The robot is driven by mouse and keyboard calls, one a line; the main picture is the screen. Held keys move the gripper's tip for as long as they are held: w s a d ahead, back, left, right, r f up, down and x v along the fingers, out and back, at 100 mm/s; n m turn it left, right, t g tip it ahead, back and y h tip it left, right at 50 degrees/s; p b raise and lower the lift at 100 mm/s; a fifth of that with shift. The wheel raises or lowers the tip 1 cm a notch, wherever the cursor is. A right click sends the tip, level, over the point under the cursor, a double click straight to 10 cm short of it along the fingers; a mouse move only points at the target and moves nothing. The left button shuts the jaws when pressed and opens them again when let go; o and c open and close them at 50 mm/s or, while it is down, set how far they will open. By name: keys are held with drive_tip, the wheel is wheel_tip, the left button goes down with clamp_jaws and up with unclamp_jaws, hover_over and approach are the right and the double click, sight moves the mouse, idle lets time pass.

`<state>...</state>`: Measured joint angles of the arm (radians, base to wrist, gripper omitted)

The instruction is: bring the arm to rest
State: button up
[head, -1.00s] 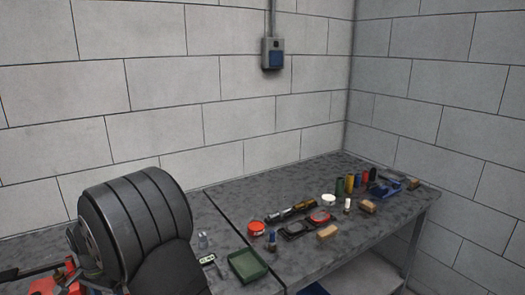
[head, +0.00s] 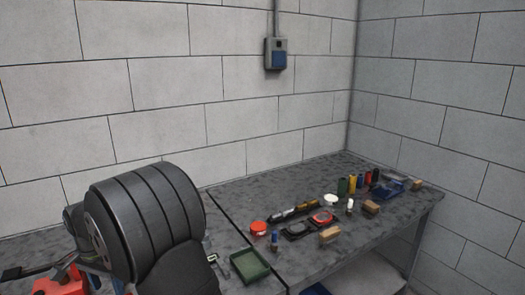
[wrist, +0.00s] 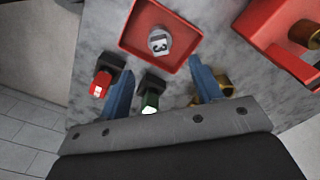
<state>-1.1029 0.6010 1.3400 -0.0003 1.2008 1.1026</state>
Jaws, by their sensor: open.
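In the wrist view my gripper (wrist: 161,69) is open, its two blue fingers apart with no object clasped between them. A red-ended piece (wrist: 101,84) is beside the left finger. A green piece with a bright end (wrist: 150,100) shows between the fingers, seemingly beyond them. Brass fittings (wrist: 226,86) are partly hidden behind the right finger. In the head view the big dark ribbed cylinder at lower left seems to be part of my arm; I cannot make out the fingers there.
The grey bench (head: 385,232) runs into the corner. It bears a green tray (head: 250,264), a red lid (head: 258,228), wooden blocks (head: 330,235), coloured cylinders (head: 352,184) and a blue tool (head: 389,187). A red object (head: 62,284) is at lower left. A grey-blue box (head: 275,55) is on the wall.

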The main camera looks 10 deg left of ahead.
wheel_tip(320, 180, down, 9)
drive_tip(key=shift+r, duration=0.1)
drive_tip(key=r, duration=0.4)
drive_tip(key=shift+w+d+r, duration=0.15)
drive_tip(key=shift+d+r, duration=0.05)
drive_tip(key=shift+r, duration=0.15)
drive_tip(key=w+d+r, duration=0.6)
drive_tip(key=d+r, duration=0.1)
drive_tip(key=d, duration=0.3)
drive_tip(key=w+d+f+m, duration=0.1)
drive_tip(key=w+d+m, duration=0.3)
drive_tip(key=w+d, duration=0.55)
drive_tip(key=w+d+m, duration=0.5)
drive_tip(key=w+d, duration=0.2)
drive_tip(key=d, duration=0.5)
drive_tip(key=a+f, duration=0.3)
drive_tip(key=a, duration=0.3)
drive_tip(key=shift+s+f, duration=0.2)
drive_tip(key=shift+f, duration=0.15)
